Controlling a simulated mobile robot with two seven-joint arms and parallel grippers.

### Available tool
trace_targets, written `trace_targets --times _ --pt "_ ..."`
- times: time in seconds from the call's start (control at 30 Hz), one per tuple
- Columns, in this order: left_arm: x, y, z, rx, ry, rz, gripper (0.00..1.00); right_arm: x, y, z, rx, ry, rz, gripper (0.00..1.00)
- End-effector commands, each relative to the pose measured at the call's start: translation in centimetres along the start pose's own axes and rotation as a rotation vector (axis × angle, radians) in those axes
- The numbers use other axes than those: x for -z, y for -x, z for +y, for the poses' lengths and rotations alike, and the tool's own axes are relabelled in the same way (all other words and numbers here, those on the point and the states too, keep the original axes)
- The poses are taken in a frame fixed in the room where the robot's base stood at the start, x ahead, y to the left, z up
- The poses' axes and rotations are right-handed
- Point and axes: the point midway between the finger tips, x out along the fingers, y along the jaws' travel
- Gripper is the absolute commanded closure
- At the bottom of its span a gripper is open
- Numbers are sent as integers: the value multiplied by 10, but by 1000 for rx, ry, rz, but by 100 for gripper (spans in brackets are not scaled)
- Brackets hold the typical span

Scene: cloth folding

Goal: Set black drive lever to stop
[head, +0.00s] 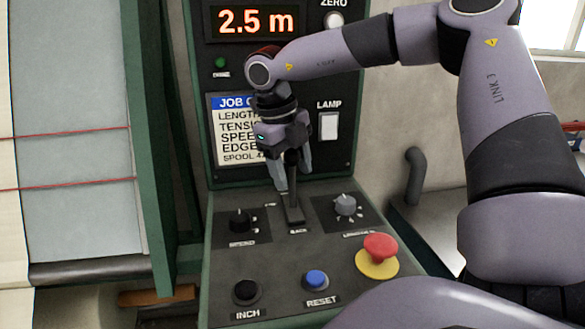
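The black drive lever (293,207) stands up from a slot plate in the middle of the sloping console, with a "BACK" label just below it. My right gripper (294,180) reaches down from above, its two grey fingers on either side of the lever's upper part. The fingers look spread wider than the lever, so the gripper appears open around it. The gripper body hides the lever's top, and any stop mark is too small or covered to read. My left gripper is out of view.
A black knob (240,221) and a grey knob (345,205) flank the lever. A red emergency button (380,247), blue reset button (316,280) and black inch button (246,291) sit nearer. The upright panel with a display (255,21) reading 2.5 m rises close behind.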

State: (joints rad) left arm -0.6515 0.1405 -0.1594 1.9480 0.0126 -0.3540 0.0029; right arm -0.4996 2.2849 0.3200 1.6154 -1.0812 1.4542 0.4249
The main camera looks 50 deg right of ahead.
Motion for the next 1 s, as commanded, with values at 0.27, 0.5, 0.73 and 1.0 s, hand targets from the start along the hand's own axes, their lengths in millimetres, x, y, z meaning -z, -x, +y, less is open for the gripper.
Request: trace_targets --times 0.27,0.5,0.73,1.0 --pt "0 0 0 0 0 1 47 1 1 0 1 0 4 43" --pt "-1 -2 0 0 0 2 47 0 32 0 3 -1 -1 43" --pt "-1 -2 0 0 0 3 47 0 64 0 3 0 1 43" --pt "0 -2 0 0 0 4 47 0 72 0 0 0 3 43"
